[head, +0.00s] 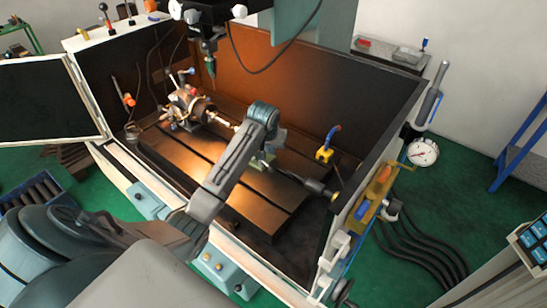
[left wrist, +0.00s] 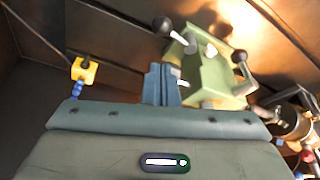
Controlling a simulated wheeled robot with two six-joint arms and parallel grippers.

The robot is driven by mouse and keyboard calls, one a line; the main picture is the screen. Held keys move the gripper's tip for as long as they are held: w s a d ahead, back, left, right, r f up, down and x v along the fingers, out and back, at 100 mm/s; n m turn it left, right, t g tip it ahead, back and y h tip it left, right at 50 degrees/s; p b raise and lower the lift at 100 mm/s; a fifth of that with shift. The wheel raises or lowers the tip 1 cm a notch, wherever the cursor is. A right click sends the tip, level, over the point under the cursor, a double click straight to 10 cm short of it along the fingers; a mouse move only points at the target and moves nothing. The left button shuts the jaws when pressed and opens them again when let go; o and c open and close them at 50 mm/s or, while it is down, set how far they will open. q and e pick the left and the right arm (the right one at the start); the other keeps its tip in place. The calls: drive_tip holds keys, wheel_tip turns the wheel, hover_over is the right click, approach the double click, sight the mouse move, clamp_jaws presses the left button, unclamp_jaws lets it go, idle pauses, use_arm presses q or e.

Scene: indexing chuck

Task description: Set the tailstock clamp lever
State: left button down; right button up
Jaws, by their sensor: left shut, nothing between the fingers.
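The green tailstock (head: 262,163) sits on the slotted machine table, mostly behind my left arm in the head view. In the left wrist view the tailstock (left wrist: 200,75) stands just beyond my fingers. A lever with a black ball knob (left wrist: 162,25) rises on its far side. Another black-knobbed lever (left wrist: 240,58) is at its right; I cannot tell which is the clamp lever. My left gripper (left wrist: 162,84) is shut and empty, its fingertips close beside the tailstock's left side; contact is unclear. In the head view the left gripper (head: 277,143) is partly hidden by its arm.
The indexing chuck (head: 193,107) is at the table's far left. A yellow block with a blue hose (head: 325,154) stands to the right; it also shows in the left wrist view (left wrist: 84,71). The spindle head (head: 208,45) hangs above. Enclosure walls surround the slotted table (head: 180,150).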

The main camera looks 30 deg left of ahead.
use_arm(q)
drive_tip(key=p+x, duration=0.2)
drive_tip(key=x, duration=0.5)
drive_tip(key=shift+w+f, duration=0.1)
drive_tip(key=shift+f, duration=0.45)
drive_tip(key=shift+a, duration=0.1)
